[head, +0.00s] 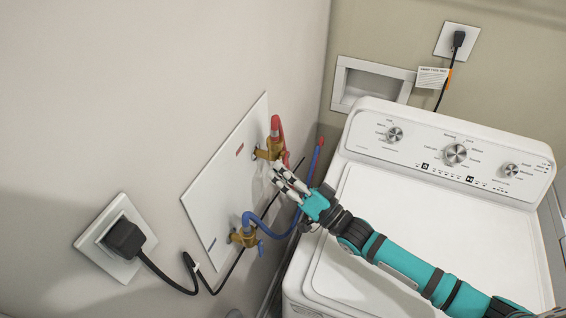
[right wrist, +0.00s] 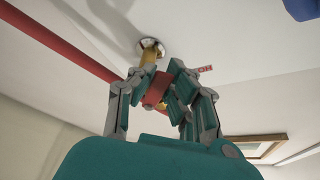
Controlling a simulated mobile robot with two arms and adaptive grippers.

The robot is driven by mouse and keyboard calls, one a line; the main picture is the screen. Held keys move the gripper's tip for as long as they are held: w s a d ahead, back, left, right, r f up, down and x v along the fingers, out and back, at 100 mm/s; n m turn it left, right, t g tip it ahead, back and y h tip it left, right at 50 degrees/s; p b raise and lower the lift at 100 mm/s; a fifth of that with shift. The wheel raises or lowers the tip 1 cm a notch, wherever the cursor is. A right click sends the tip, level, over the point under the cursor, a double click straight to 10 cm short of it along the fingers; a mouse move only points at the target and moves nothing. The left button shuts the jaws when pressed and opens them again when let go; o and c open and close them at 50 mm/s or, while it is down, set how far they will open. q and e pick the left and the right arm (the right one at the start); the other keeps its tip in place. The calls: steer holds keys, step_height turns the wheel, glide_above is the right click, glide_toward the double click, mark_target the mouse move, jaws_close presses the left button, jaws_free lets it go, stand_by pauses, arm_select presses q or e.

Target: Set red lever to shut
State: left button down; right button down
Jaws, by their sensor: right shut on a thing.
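The brass valve (head: 268,152) with the red hose (head: 276,127) is on the white wall panel (head: 215,190). My right gripper (head: 275,172) is at this valve, just below its body. In the right wrist view the fingers (right wrist: 162,98) are closed around the red lever (right wrist: 156,90), beside the brass valve stem (right wrist: 149,56). The fingers hide part of the lever, and in the head view I cannot make it out clearly. My left gripper is not in view.
A second brass valve (head: 243,237) with a blue hose (head: 272,232) and blue lever is lower on the panel. A black plug (head: 124,238) and cord are at the left. The white washer (head: 385,220) stands under my right arm. The red hose passes left of the fingers in the wrist view.

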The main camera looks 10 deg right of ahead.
steer(key=m, duration=0.1)
steer(key=r+m+h+p, duration=0.1)
steer(key=shift+s+a+m+p, duration=0.1)
steer(key=shift+s+m+p, duration=0.1)
steer(key=shift+m+p, duration=0.1)
steer(key=shift+s+a+r+m+h, duration=0.1)
steer(key=shift+m+h, duration=0.2)
steer(key=shift+m, duration=0.2)
steer(key=shift+s+m+h, duration=0.1)
steer(key=shift+m+h, duration=0.2)
steer(key=shift+m, duration=0.2)
steer(key=shift+s+a+r+m+g+h, duration=0.1)
steer(key=shift+r+m+h, duration=0.15)
steer(key=shift+m, duration=0.5)
steer(key=shift+r+m+g+h, duration=0.1)
steer(key=shift+r+m+h, duration=0.1)
steer(key=shift+m, duration=0.5)
steer(key=shift+s+a+r+m+g+h, duration=0.15)
steer(key=shift+m+h, duration=0.1)
steer(key=shift+m, duration=0.5)
steer(key=shift+d, duration=0.1)
steer(key=c, duration=1.2)
jaws_free()
steer(key=shift+w, duration=0.1)
steer(key=shift+c, duration=0.2)
steer(key=shift+r, duration=0.1)
steer(key=v, duration=1.2)
